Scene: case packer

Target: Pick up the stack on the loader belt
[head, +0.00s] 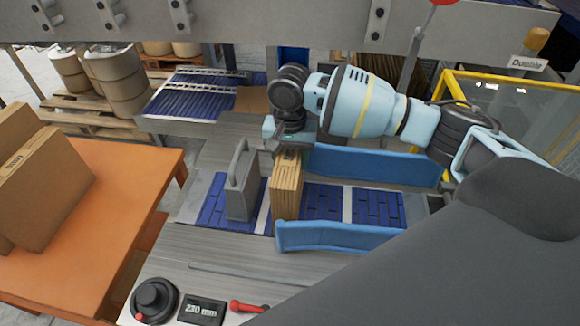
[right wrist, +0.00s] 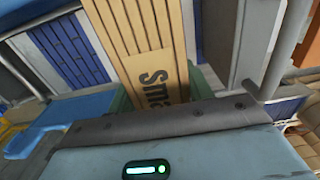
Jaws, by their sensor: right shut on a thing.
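The stack (head: 286,187) is a tan bundle of flat cardboard layers standing upright on the blue loader belt (head: 323,203). My left gripper is not in view.
Blue guides (head: 340,237) flank the belt. An orange table (head: 110,200) with cardboard boxes (head: 45,185) stands at left. A control panel with a black knob (head: 154,300) and a 230 mm display (head: 201,310) is in front. A yellow-framed guard (head: 510,80) stands at right.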

